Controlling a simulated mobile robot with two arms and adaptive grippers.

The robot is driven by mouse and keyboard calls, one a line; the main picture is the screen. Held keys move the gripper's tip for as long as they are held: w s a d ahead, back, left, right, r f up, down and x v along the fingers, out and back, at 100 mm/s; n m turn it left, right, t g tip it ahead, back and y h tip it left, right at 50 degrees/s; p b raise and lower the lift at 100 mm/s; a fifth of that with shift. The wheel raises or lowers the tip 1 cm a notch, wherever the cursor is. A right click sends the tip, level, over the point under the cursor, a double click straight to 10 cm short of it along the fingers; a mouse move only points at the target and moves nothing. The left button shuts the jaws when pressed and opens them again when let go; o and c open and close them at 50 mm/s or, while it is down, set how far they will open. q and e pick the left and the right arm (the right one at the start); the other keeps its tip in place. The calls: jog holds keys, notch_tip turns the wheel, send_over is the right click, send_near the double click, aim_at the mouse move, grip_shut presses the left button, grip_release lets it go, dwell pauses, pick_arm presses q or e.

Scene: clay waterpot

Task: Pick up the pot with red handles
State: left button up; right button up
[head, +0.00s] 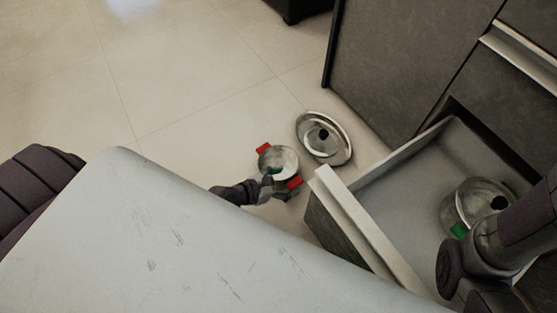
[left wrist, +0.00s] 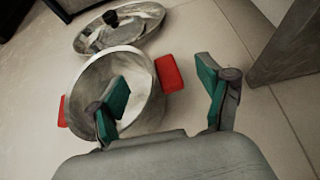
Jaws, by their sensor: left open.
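The pot with red handles (head: 279,157) stands open on the floor, silver and without a lid on it. In the left wrist view the pot (left wrist: 135,72) is left of centre, with one red handle (left wrist: 169,73) between my fingers and the other at its far left. My left gripper (head: 275,180) is open at the pot's near side; it also shows in the left wrist view (left wrist: 161,78). One finger overlaps the pot's opening and the other is beyond the handle. Contact cannot be told. My right arm is at the right edge; its fingers are not visible.
A metal lid (head: 337,146) with a black knob lies behind the pot. An open drawer (head: 347,213) to the right holds a lidded pot (head: 468,199) with a green handle. Floor to the left is clear.

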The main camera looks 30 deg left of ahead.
aim_at(297, 177)
pick_arm(q)
jog(key=b+x, duration=0.2)
jog(key=x, duration=0.2)
jog(key=shift+w+a+f, duration=0.1)
jog(key=shift+a+f, duration=0.05)
jog(key=shift+f, duration=0.1)
jog(key=shift+w+d+f, duration=0.25)
jog(key=shift+w, duration=0.2)
jog(key=c, duration=1.4)
jog(key=shift+r, duration=0.1)
grip_shut()
jog(key=shift+r, duration=0.1)
